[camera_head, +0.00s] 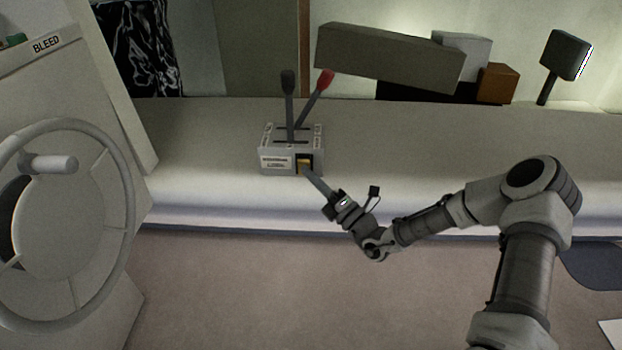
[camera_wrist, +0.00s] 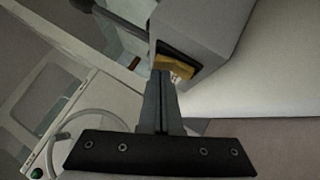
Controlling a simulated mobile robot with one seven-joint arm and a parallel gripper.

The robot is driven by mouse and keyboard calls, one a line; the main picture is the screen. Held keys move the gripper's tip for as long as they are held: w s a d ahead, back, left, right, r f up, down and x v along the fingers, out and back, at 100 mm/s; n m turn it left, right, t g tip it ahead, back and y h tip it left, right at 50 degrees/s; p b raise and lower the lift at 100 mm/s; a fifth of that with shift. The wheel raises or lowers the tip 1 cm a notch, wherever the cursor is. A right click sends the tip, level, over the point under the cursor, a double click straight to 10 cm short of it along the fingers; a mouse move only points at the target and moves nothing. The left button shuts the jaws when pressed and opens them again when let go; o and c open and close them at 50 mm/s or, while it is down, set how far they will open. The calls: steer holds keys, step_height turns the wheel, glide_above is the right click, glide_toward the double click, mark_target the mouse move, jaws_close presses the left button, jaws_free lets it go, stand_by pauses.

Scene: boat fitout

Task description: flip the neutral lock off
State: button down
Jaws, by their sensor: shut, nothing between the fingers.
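The neutral lock is a small yellow rocker (camera_head: 304,165) in a dark recess on the front of the grey control box (camera_head: 277,164). It also shows in the wrist view as a yellow piece (camera_wrist: 175,66) with a pale marked face below it. My gripper (camera_head: 306,171) is shut and empty, its narrow fingers pointing at the recess. In the wrist view the fingertips (camera_wrist: 161,75) overlap the left part of the yellow rocker. I cannot tell whether they touch it. The fingers hide part of the recess.
A black-knobbed lever (camera_head: 288,95) and a red-knobbed lever (camera_head: 318,94) rise from the box. A steering wheel (camera_head: 131,235) stands on the left console. The pale counter (camera_head: 430,145) is clear right of the box. Boxes (camera_head: 390,57) stand behind it.

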steer(key=p, duration=0.2)
steer(key=r+m+h+p, duration=0.1)
steer(key=p, duration=0.1)
steer(key=shift+w+r, duration=0.1)
steer(key=shift+w, duration=0.2)
steer(key=shift+f+b, duration=0.35)
steer(key=shift+b, duration=0.05)
